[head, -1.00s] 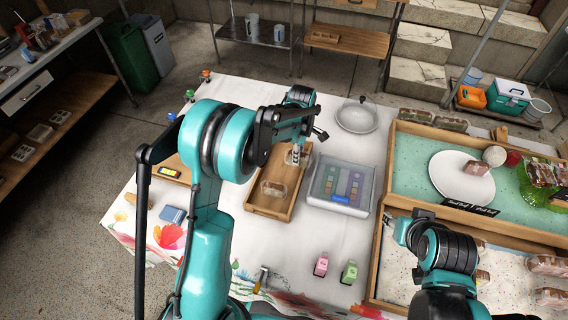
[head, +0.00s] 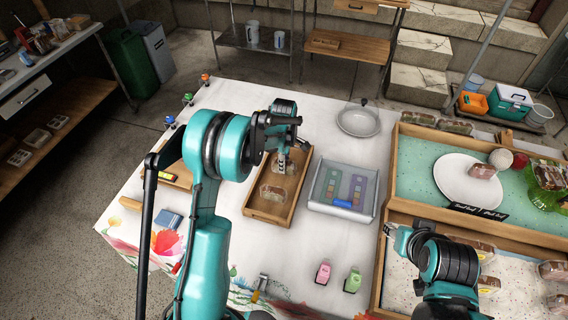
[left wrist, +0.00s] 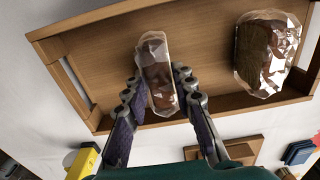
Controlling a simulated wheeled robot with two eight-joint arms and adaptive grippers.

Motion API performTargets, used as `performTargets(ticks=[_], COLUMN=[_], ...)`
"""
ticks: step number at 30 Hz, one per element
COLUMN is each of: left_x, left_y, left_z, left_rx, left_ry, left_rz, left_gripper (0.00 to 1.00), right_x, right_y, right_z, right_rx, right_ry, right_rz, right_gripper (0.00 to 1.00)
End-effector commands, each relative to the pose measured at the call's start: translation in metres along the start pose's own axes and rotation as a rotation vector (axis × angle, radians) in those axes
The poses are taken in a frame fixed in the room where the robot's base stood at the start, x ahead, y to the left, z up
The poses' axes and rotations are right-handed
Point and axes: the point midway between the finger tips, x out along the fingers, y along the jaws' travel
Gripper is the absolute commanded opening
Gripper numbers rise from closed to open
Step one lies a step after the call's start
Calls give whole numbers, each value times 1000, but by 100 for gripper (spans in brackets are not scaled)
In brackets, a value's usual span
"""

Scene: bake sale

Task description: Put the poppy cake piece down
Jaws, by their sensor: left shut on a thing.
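My left gripper (head: 283,165) is over the far half of a wooden tray (head: 249,211). It is shut on a clear-wrapped brown cake piece, the poppy cake piece (left wrist: 155,62), which sits between the two fingers in the left wrist view. The piece is inside the tray's outline; I cannot tell whether it touches the tray floor. A second wrapped brown piece (head: 272,192) lies in the near half of the tray, apart from the held one; it also shows in the left wrist view (left wrist: 266,55). My right gripper (head: 394,236) is by the right-hand crate's edge, its fingers unclear.
A clear-lidded box (head: 342,190) stands right of the tray. Pink (head: 323,272) and green (head: 352,280) bottles stand in front. A white plate (head: 467,182) with a wrapped piece sits in the green-lined crate at right.

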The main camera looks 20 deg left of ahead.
Motion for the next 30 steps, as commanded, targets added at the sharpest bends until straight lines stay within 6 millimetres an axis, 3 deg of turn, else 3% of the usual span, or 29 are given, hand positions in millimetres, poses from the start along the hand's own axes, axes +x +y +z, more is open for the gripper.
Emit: performTargets(ticks=[2, 3, 5, 6, 17, 20, 30], left_x=[3, 4, 3, 3, -3, -18, -92], left_y=[0, 0, 0, 0, 0, 0, 0], left_z=[0, 0, 0, 0, 0, 0, 0], left_rx=[0, 0, 0, 0, 0, 0, 0], left_ry=[0, 0, 0, 0, 0, 0, 0], left_rz=[0, 0, 0, 0, 0, 0, 0], left_gripper=[15, 28, 44, 46, 46, 46, 46], right_x=[2, 3, 2, 2, -2, -6, -27], right_y=[0, 0, 0, 0, 0, 0, 0], right_z=[2, 2, 2, 1, -1, -4, -19], right_rx=[0, 0, 0, 0, 0, 0, 0], right_ry=[0, 0, 0, 0, 0, 0, 0], right_rz=[0, 0, 0, 0, 0, 0, 0], right_gripper=[40, 40, 40, 40, 40, 40, 40])
